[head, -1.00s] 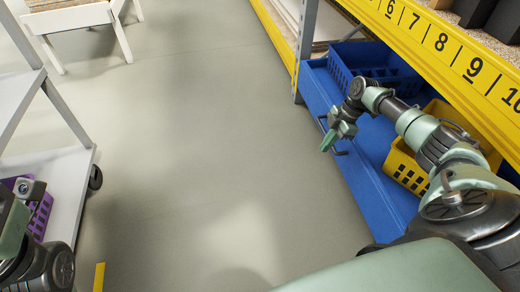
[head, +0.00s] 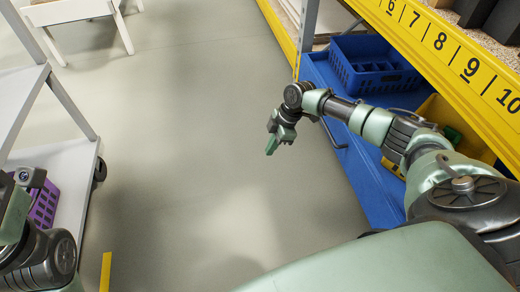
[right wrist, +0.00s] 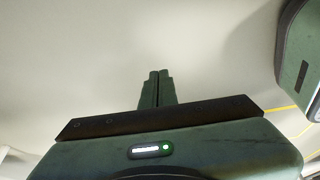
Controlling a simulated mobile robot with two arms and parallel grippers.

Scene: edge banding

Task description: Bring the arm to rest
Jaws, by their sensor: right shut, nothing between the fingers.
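My right gripper (head: 272,143) hangs over the open grey floor, to the left of the blue drawer. In the right wrist view its two green fingers (right wrist: 160,88) are together with nothing between them. My right arm reaches out from the lower right across the blue drawer. Part of my left arm shows at the lower left edge; the left gripper's fingertips cannot be made out there.
A blue drawer (head: 368,176) with a handle juts out under the yellow numbered shelf beam (head: 449,48). It holds a blue crate (head: 375,65) and a yellow crate (head: 447,113). A white cart (head: 64,170) with a purple basket (head: 45,204) stands left. The middle floor is clear.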

